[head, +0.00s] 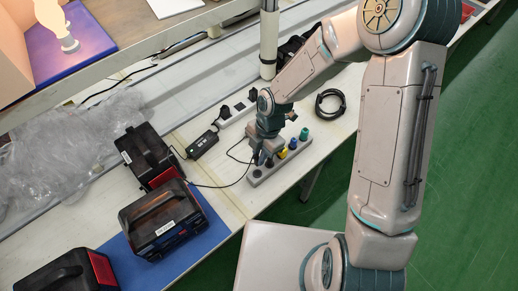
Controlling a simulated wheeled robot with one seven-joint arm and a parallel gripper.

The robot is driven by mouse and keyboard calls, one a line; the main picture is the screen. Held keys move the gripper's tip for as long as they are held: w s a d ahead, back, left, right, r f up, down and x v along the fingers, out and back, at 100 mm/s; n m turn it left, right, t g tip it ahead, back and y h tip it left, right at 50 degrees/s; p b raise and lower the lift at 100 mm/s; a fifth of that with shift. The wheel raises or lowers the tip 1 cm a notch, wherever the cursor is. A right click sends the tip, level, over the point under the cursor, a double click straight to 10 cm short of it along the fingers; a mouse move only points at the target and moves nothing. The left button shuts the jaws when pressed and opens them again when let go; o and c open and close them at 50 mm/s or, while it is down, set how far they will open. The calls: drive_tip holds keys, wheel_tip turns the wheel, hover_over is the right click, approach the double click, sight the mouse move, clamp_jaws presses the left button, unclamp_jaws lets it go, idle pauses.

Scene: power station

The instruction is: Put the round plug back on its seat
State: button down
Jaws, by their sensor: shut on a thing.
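A grey strip (262,178) with a row of seats lies on the bench below my arm. A blue plug (282,154), a yellow plug (292,145) and a green plug (304,134) stand upright along it toward its far right end.
A black adapter (202,145) with a thin cable lies left of the strip, near a power strip (236,112). A coiled black cable (330,103) lies beyond the plugs. Black cases (163,219) stand at the front left. Crumpled clear plastic (62,160) covers the far left.

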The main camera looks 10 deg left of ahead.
drive_tip(key=shift+f+b, duration=2.7)
drive_tip(key=shift+f, duration=0.6)
drive_tip(key=c, duration=1.3)
unclamp_jaws()
drive_tip(key=shift+w, duration=0.1)
drive_tip(key=shift+c, duration=0.2)
drive_tip(key=v, duration=1.3)
drive_tip(key=shift+r, duration=0.35)
drive_tip(key=shift+d, duration=0.2)
